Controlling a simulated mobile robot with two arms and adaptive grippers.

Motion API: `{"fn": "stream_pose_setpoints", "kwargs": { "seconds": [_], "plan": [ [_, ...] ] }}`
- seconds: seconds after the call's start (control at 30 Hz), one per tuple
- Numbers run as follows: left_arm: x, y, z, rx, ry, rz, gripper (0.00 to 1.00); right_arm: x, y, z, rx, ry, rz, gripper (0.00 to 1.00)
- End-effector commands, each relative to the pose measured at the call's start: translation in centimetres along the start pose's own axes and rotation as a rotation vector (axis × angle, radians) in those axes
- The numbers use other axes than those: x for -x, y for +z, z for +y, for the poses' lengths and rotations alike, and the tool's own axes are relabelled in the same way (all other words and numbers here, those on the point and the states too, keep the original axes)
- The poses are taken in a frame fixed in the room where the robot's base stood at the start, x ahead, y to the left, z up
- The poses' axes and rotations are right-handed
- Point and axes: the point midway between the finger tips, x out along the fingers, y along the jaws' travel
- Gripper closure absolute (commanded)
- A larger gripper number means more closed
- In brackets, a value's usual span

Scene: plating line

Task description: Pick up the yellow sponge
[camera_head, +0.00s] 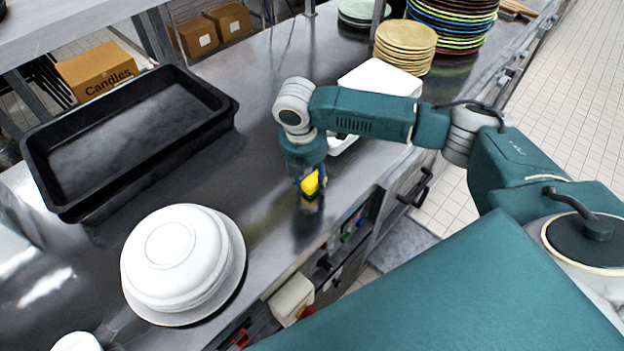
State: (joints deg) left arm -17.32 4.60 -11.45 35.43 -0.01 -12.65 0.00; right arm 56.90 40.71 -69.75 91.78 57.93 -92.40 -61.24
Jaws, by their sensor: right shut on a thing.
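The yellow sponge (310,183) shows as a small yellow patch at my right gripper (309,198), near the middle of the steel counter (270,150). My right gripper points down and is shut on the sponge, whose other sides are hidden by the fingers. Whether the sponge touches the counter or hangs just above it, I cannot tell. My left gripper is not in view.
A black tray (40,180) lies at left. A stack of upturned white bowls (170,245) stands at front left. A white container (385,78) and stacked plates (405,45) stand behind my right arm. Open drawers (292,298) show below the counter's front edge.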

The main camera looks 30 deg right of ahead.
Motion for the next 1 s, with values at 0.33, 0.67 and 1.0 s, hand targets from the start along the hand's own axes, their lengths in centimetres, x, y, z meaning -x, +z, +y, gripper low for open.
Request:
{"fn": "stream_pose_setpoints", "kwargs": {
  "seconds": [0.33,0.67,1.0],
  "plan": [
    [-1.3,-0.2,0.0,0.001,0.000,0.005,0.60,5.2,0.8,0.2,-0.001,0.007,-0.001,0.76],
    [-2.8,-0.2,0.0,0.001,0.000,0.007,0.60,13.3,2.0,0.2,-0.001,0.007,0.000,0.76],
    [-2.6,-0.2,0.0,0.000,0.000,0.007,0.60,18.5,2.9,0.1,-0.002,0.002,-0.001,0.76]
  ]
}}
